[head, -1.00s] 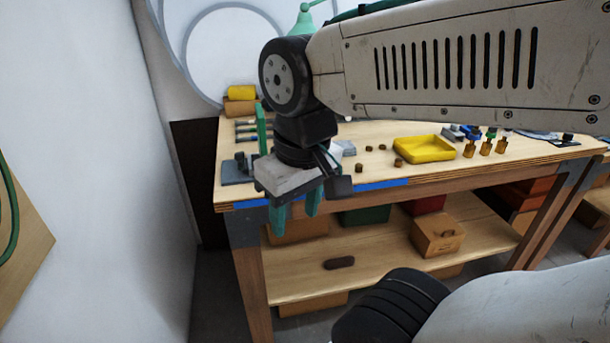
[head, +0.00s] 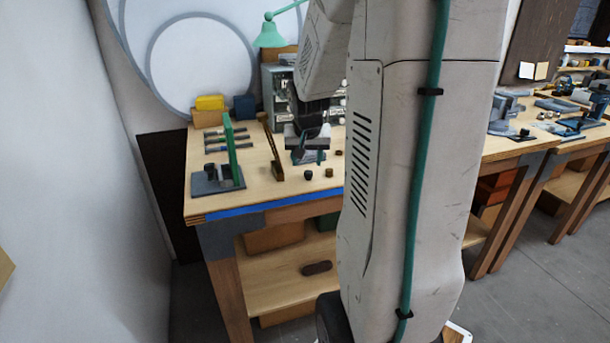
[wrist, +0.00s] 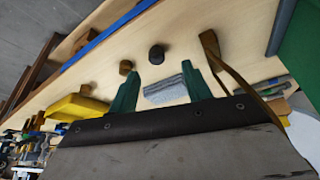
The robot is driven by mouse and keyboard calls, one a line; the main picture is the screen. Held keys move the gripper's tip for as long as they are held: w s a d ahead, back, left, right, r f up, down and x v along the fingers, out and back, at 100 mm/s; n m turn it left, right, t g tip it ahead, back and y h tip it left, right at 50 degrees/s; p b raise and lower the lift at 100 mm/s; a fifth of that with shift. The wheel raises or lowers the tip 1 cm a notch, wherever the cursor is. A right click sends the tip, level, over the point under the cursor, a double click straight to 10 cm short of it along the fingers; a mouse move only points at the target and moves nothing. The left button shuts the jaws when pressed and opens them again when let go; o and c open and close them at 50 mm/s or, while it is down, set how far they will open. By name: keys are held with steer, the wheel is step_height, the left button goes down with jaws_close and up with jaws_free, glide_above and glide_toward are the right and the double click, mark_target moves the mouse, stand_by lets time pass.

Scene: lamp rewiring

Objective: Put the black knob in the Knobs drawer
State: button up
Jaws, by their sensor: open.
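The black knob (head: 308,175) stands on the bench top near its front edge, and it also shows in the wrist view (wrist: 157,53) just beyond the fingertips. My gripper (head: 307,156) is over the bench behind the knob, with its teal fingers apart. In the wrist view my gripper (wrist: 160,75) has a grey block (wrist: 165,91) visible between its fingers, seemingly on the bench; the knob is outside them. A grey drawer cabinet (head: 270,90) stands at the back of the bench, partly hidden by my arm. I cannot read which drawer is Knobs.
A brown knob (head: 329,172) stands just right of the black one. A yellow tray (wrist: 75,106) lies farther along the bench. My arm hides the bench's right part.

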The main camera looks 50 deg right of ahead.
mark_target(309, 172)
steer(key=x, duration=0.5)
steer(key=shift+s+d+f, duration=0.15)
steer(key=shift+d+f, duration=0.05)
steer(key=shift+d, duration=0.2)
jaws_close()
